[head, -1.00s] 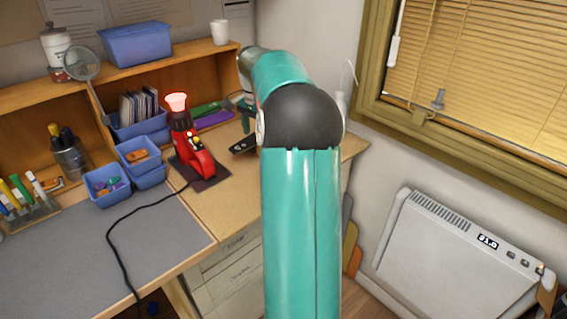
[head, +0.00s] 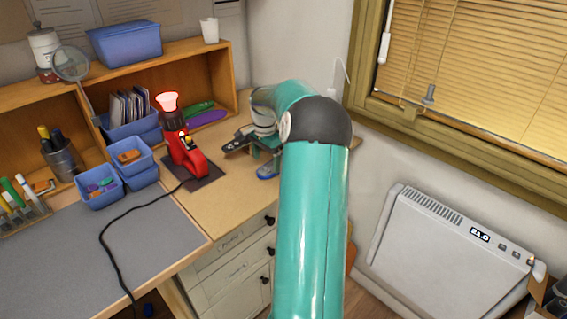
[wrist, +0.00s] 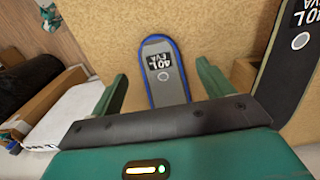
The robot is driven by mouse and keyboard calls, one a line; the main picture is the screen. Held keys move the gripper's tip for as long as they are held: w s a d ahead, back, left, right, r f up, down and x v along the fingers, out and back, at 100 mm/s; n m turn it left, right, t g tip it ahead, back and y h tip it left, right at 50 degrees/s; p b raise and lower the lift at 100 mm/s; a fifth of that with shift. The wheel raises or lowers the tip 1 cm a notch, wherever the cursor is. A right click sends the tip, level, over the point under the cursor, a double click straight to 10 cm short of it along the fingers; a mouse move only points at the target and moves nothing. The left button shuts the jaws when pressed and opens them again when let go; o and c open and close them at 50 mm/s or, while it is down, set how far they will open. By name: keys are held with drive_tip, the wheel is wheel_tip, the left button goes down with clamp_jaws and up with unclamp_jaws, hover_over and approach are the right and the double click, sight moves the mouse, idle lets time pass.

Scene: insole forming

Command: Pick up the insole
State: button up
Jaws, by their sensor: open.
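A grey insole with a blue rim (wrist: 167,80), marked "40L EVA", lies on the wooden desk in the wrist view. In the head view a bit of its blue edge (head: 267,172) shows below my gripper. My gripper (wrist: 164,86) is open, one green finger on each side of this insole and apart from it; its near end is hidden by the gripper body. A second, dark grey insole (wrist: 290,70) with a like label lies to the right, outside the fingers. In the head view my gripper (head: 262,148) is over the desk's right part, partly behind my arm.
A red tool with a glowing top (head: 184,150) stands on a dark pad left of my gripper, its black cord running forward. Blue bins (head: 103,190) and a wooden shelf (head: 222,85) are farther left and behind. A white heater (head: 450,245) stands right of the desk.

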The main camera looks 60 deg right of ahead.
sight(267, 170)
drive_tip(key=shift+f, duration=1.55)
drive_tip(key=c, duration=1.1)
drive_tip(key=shift+r, duration=0.1)
drive_tip(key=shift+r, duration=0.5)
wheel_tip(267, 170, up, 2)
drive_tip(key=shift+r, duration=0.2)
drive_tip(key=s+a+r, duration=0.2)
drive_tip(key=a+r, duration=0.1)
drive_tip(key=s+a+r, duration=0.3)
drive_tip(key=a, duration=0.1)
drive_tip(key=s+a+r, duration=0.3)
drive_tip(key=a, duration=0.1)
drive_tip(key=shift+s+r, duration=0.2)
drive_tip(key=shift+s, duration=0.05)
